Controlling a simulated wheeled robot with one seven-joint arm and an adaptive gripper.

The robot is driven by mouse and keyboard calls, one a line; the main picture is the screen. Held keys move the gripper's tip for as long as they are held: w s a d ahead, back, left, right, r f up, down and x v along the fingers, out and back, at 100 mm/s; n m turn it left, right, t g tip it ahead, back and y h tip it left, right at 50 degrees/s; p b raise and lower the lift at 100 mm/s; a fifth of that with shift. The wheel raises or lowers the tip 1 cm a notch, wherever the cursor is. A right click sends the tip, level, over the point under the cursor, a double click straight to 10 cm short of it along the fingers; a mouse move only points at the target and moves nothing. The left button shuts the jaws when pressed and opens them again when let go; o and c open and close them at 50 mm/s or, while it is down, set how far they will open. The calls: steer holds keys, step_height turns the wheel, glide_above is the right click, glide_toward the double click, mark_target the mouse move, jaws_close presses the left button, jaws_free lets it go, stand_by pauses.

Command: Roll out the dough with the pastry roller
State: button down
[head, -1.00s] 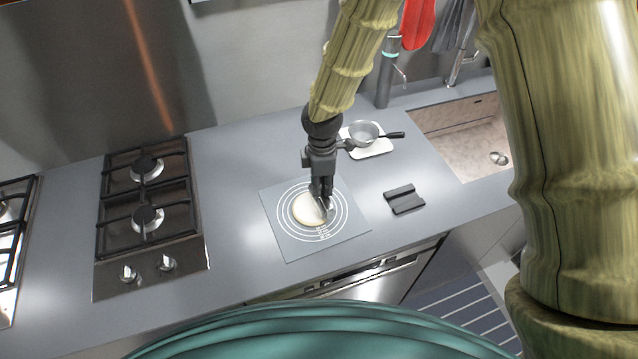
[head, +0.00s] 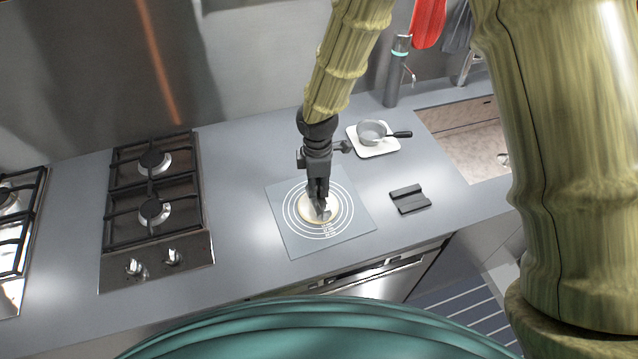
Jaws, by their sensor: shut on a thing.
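The dough (head: 309,213) is a pale round disc on a grey mat (head: 291,240) printed with white rings. My gripper (head: 319,200) points down over the dough and is shut on the pastry roller (head: 325,213), a small shiny metal piece of which only part shows. The roller is at the dough's right part, over or on it; I cannot tell whether it presses. My fingers hide its handle and some of the dough.
A dark grey grooved rest (head: 409,198) lies right of the mat. A small pan (head: 371,132) stands on a white board (head: 378,149) behind it. A gas hob (head: 155,215) is at left, a sink (head: 478,150) at right. The counter between hob and mat is clear.

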steer(key=shift+a, duration=0.1)
steer(key=shift+s+a+f, duration=0.1)
steer(key=shift+s+a, duration=0.15)
steer(key=shift+a, duration=0.4)
steer(key=shift+s+a, duration=0.2)
steer(key=shift+a, duration=0.4)
steer(key=shift+w+d, duration=0.25)
steer(key=shift+d, duration=0.45)
steer(key=shift+w+d, duration=0.25)
steer(key=shift+d, duration=0.5)
